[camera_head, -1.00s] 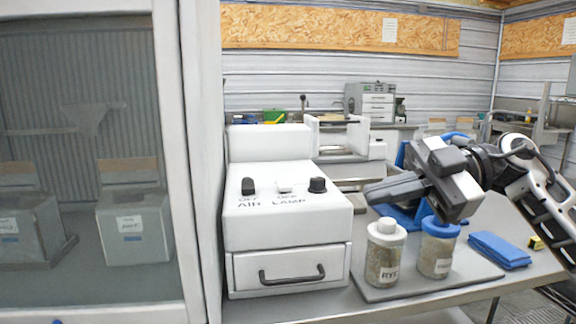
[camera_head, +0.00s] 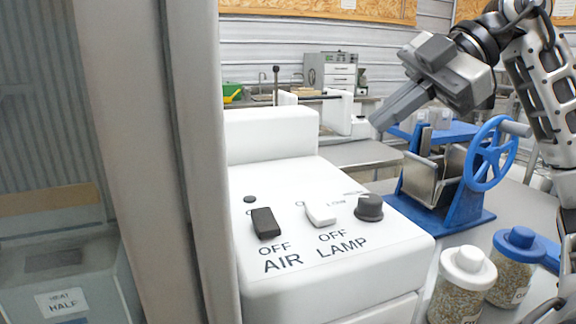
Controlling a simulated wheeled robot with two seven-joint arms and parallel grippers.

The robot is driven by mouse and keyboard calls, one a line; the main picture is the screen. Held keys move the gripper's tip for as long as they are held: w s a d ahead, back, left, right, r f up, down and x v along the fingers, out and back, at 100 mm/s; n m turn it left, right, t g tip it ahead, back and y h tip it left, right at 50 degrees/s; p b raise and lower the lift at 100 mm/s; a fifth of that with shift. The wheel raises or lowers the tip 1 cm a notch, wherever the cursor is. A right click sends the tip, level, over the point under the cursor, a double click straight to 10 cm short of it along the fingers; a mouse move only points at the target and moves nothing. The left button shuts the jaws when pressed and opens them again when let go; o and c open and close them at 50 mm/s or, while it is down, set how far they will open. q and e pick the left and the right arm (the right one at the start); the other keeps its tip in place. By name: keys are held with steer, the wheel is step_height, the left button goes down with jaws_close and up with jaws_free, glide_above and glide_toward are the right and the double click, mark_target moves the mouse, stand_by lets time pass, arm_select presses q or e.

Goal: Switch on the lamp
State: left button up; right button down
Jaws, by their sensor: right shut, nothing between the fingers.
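The lamp switch is a white rocker (camera_head: 320,214) on the sloping top of a white control box (camera_head: 300,180), with "OFF" and "LAMP" printed below it. Left of it is a black rocker (camera_head: 265,223) labelled "OFF" and "AIR". Right of it is a dark round knob (camera_head: 369,207). My right gripper (camera_head: 384,122) is shut and empty. It is raised above and to the right of the box, apart from the switches, with its fingers pointing down and left. My left gripper is not in view. No lamp is recognisable.
A blue frame with a handwheel (camera_head: 490,152) stands right of the box. Jars with a white lid (camera_head: 468,260) and a blue lid (camera_head: 520,239) stand at the front right. A pale upright post (camera_head: 150,160) and a glazed cabinet close off the left side.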

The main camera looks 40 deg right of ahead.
steer(key=p, duration=0.2)
glide_above(320, 210)
steer(key=s+d, duration=0.1)
steer(key=f, duration=0.6)
steer(key=shift+s+d, duration=0.1)
steer(key=shift+d, duration=0.1)
steer(key=f, duration=0.1)
steer(key=w+f, duration=0.1)
steer(key=f, duration=0.1)
steer(key=shift+w+f, duration=0.15)
steer(key=shift+w, duration=0.1)
steer(key=shift+w+d+f, duration=0.1)
steer(key=shift+w+f, duration=0.05)
steer(key=shift+f, duration=0.25)
